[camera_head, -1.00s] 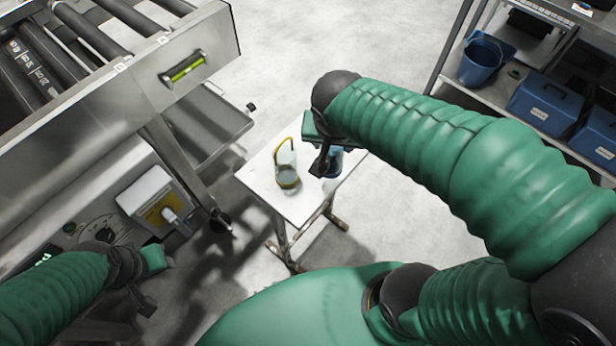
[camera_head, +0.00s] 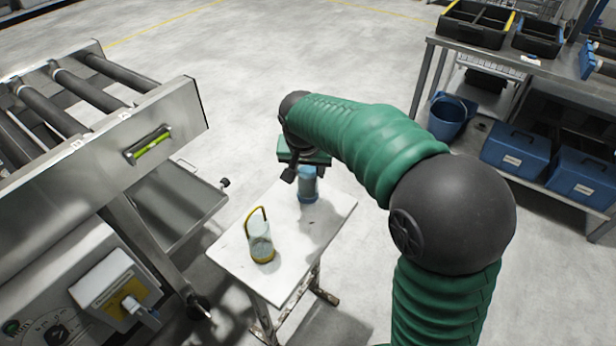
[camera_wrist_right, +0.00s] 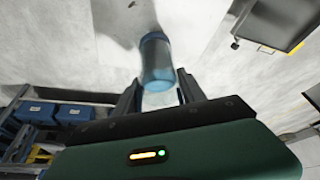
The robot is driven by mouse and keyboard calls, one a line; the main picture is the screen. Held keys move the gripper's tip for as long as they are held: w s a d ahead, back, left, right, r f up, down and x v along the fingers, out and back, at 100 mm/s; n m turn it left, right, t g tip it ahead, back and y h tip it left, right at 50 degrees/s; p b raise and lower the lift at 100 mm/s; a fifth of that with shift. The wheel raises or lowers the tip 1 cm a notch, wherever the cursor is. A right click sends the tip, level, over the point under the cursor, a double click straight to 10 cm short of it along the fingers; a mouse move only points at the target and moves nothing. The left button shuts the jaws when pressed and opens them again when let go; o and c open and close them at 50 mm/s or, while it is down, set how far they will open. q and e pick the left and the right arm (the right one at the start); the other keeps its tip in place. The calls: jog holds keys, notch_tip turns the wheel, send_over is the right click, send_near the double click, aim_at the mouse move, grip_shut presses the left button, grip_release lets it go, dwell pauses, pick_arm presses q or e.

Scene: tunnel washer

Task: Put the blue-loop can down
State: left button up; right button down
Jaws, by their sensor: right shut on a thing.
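The blue-loop can (camera_head: 308,186) is a small clear can with blue parts, upright at the far right part of the small white table (camera_head: 234,246). My right gripper (camera_head: 304,170) is over it and shut on its upper part. In the right wrist view the can (camera_wrist_right: 157,58) lies between the two fingers (camera_wrist_right: 160,92). I cannot tell whether its base touches the tabletop, and its loop is hidden by the gripper. A yellow-loop can (camera_head: 261,240) stands upright on the table, left of and nearer than the blue one. My left gripper is out of view.
A steel roller conveyor (camera_head: 165,125) with a side tray (camera_head: 180,205) stands left of the table. A shelf rack (camera_head: 430,75) with a blue bucket (camera_head: 447,118) and blue boxes (camera_head: 515,150) is at the right. Bare tabletop shows around both cans.

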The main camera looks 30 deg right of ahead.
jog(key=shift+a+f, duration=0.15)
jog(key=shift+f, duration=0.8)
jog(key=shift+a+r, duration=0.1)
jog(key=shift+r, duration=0.1)
jog(key=c, duration=0.7)
grip_release()
jog(key=shift+d+f, duration=0.2)
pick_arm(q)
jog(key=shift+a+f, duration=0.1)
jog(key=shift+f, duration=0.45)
pick_arm(e)
jog(key=shift+o, duration=0.2)
jog(key=shift+a, duration=0.1)
jog(key=shift+r, duration=0.1)
jog(key=shift+r, duration=0.25)
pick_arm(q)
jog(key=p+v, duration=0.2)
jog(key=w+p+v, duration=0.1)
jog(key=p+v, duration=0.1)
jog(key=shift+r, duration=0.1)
pick_arm(e)
jog(key=v, duration=1.1)
jog(key=shift+s+a+r, duration=0.15)
jog(key=shift+a+r, duration=0.05)
jog(key=shift+r, duration=0.1)
